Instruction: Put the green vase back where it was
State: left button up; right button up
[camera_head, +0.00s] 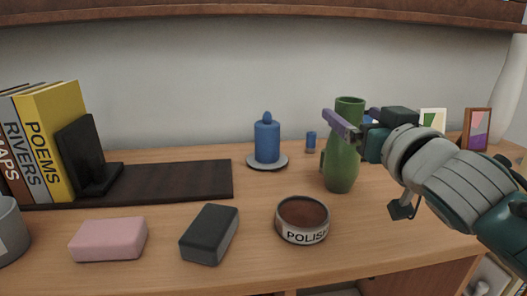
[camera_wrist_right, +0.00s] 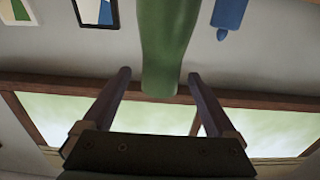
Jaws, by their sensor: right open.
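The green vase (camera_head: 342,160) stands upright on the wooden desk (camera_head: 370,225), right of the blue candle. My right gripper (camera_head: 348,113) reaches in from the right at the vase's upper part. Its jaws are open, one finger on each side of the vase neck in the head view. In the right wrist view the picture looks upside down, and the vase (camera_wrist_right: 168,45) shows between the two spread fingers (camera_wrist_right: 159,73). Gaps show on both sides, so the vase is not gripped. My left gripper is not in view.
A blue candle (camera_head: 267,140) on a saucer and a small blue object (camera_head: 311,140) stand behind. A polish tin (camera_head: 303,219), dark block (camera_head: 209,234) and pink block (camera_head: 108,239) lie in front. Books (camera_head: 45,140) stand left by a dark board (camera_head: 175,181). Picture frames (camera_head: 476,129) are behind my arm.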

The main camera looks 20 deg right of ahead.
jog(key=shift+w+d, duration=0.1)
jog(key=shift+w, duration=0.5)
jog(key=shift+c, duration=0.4)
grip_shut()
jog(key=shift+r, duration=0.1)
